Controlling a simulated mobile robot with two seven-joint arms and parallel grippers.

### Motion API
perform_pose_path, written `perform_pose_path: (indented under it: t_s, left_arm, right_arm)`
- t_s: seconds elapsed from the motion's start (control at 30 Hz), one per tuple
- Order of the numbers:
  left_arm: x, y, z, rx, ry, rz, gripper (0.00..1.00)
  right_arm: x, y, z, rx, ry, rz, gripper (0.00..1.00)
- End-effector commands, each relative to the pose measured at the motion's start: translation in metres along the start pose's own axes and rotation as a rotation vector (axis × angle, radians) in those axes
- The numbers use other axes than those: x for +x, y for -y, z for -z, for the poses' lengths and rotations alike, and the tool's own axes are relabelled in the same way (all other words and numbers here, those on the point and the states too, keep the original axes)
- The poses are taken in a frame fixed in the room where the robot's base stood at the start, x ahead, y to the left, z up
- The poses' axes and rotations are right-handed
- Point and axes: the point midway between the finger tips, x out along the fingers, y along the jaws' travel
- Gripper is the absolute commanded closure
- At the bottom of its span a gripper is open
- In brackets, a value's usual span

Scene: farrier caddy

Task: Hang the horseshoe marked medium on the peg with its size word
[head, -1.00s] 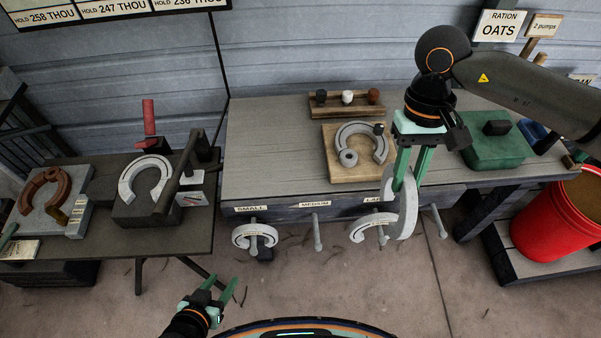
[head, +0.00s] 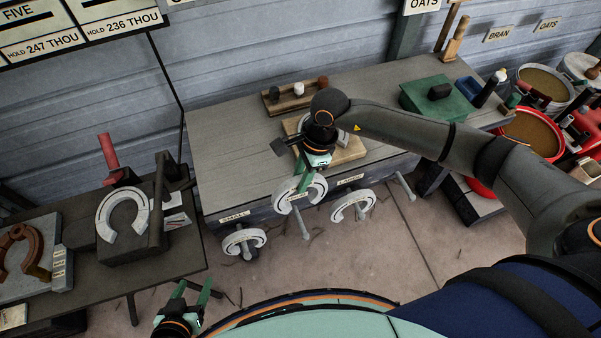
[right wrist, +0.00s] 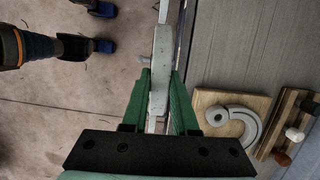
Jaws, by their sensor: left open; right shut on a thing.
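My right gripper (head: 309,180) is shut on a pale grey horseshoe (head: 316,191), held in front of the bench edge over the middle peg (head: 302,228). The peg's end shows below it; I cannot tell whether the peg passes through its opening. In the right wrist view the horseshoe (right wrist: 160,75) is edge-on between the fingers, and a peg tip (right wrist: 144,60) shows beside it. The horseshoe's size word is too small to read surely. The SMALL label (head: 235,215) and LARGE label (head: 350,180) flank this peg. My left gripper (head: 191,298) is open and empty, low at left.
One horseshoe (head: 244,241) hangs on the small peg and another (head: 353,205) on the large peg, close on either side. A bare peg (head: 404,187) is further right. A wooden board (head: 350,151) lies on the bench behind my right gripper. The left table (head: 180,255) carries another horseshoe (head: 123,213).

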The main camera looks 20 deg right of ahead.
Motion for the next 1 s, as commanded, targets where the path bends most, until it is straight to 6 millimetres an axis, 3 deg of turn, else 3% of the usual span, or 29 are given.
perform_pose_path:
  t_s: [0.53, 1.0]
  left_arm:
    - [0.005, 0.000, -0.006, -0.002, 0.000, 0.000, 0.38]
    - [0.032, 0.002, -0.036, -0.002, 0.001, 0.000, 0.38]
  right_arm:
    - [0.004, 0.001, 0.000, 0.020, 0.004, 0.008, 1.00]
    - [0.045, 0.001, 0.011, 0.020, 0.005, 0.007, 1.00]
